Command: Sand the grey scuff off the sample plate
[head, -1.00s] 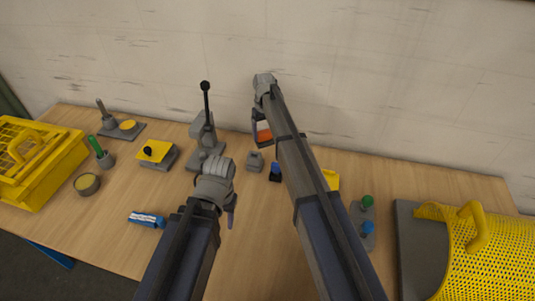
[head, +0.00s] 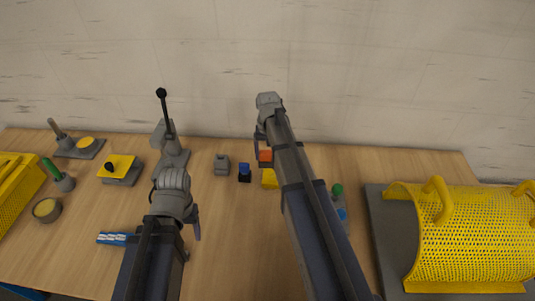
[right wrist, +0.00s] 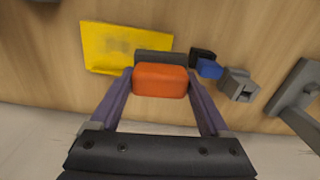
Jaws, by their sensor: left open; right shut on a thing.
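The yellow sample plate (head: 270,179) lies on the bench and is partly hidden by my right arm in the head view. In the right wrist view the plate (right wrist: 105,48) shows a faint grey scuff (right wrist: 118,46) near its middle. My right gripper (right wrist: 160,82) is shut on an orange block (right wrist: 160,80) with a dark grey underside. The block also shows in the head view (head: 265,156), beside the plate; I cannot tell whether it touches anything below. My left gripper (head: 195,222) is open and empty, above the bench's middle-left.
A small blue-and-black item (head: 244,173) and a grey block (head: 222,164) stand beside the plate. A lever press (head: 172,150) is further left. A blue-and-white tube (head: 114,238) lies near my left arm. A yellow mesh guard (head: 470,240) fills the right.

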